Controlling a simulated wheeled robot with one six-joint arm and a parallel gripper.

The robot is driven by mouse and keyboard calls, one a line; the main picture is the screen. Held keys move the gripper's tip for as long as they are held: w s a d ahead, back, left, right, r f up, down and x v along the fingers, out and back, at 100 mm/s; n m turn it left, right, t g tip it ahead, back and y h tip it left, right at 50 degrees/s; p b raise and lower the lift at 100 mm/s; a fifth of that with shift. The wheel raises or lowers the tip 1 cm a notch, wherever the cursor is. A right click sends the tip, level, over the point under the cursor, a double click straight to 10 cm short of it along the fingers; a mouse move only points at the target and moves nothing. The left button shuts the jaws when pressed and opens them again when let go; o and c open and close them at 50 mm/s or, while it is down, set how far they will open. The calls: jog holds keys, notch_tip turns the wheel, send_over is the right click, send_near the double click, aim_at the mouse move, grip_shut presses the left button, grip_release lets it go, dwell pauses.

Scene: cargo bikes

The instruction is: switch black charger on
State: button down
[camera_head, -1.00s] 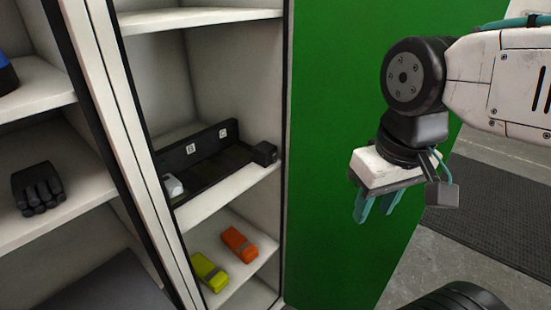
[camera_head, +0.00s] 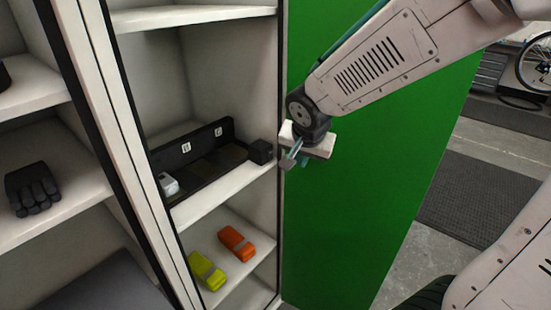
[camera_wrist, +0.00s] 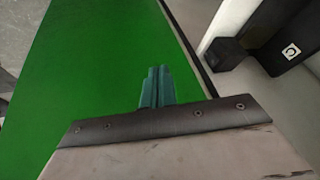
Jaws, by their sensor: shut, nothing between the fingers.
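The black charger (camera_head: 262,151) is a small dark block at the right end of a long black tray (camera_head: 200,168) on the cabinet's middle shelf. In the wrist view the black charger (camera_wrist: 226,53) shows at the upper right, beside the cabinet edge. No switch on it can be made out. My gripper (camera_head: 291,153) is just right of the charger, in front of the green door, apart from it as far as I can see. In the wrist view my gripper (camera_wrist: 158,75) has its teal fingers together and empty, over the green panel.
The open green door (camera_head: 370,180) stands right of the shelves. A pale grey device (camera_head: 168,184) sits at the tray's left end. Orange (camera_head: 237,242) and yellow (camera_head: 207,271) items lie on the shelf below. A black glove (camera_head: 33,190) lies on the left shelf.

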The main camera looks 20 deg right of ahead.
aim_at(270, 155)
jog(key=shift+w+a+r+m+t+y, duration=0.2)
jog(key=shift+w+r+m+t, duration=0.1)
jog(key=shift+w+m, duration=0.2)
jog(key=shift+w+a+r+m+t+y, duration=0.1)
jog(key=shift+w+a+r+m+t, duration=0.15)
jog(key=shift+w+m, duration=0.2)
jog(key=shift+w+a+r+m+t+y, duration=0.15)
jog(key=shift+w+r+m+t, duration=0.15)
jog(key=shift+w+m, duration=0.2)
jog(key=shift+f, duration=0.1)
jog(key=shift+w+a+f, duration=0.2)
jog(key=shift+w+f, duration=1.2)
jog(key=shift+w, duration=0.1)
jog(key=shift+w+a+f, duration=0.15)
jog(key=shift+w+f, duration=1.3)
jog(key=shift+w, duration=0.1)
jog(key=shift+w+a+f, duration=0.2)
jog(key=shift+w+f, duration=1.2)
jog(key=shift+w, duration=0.1)
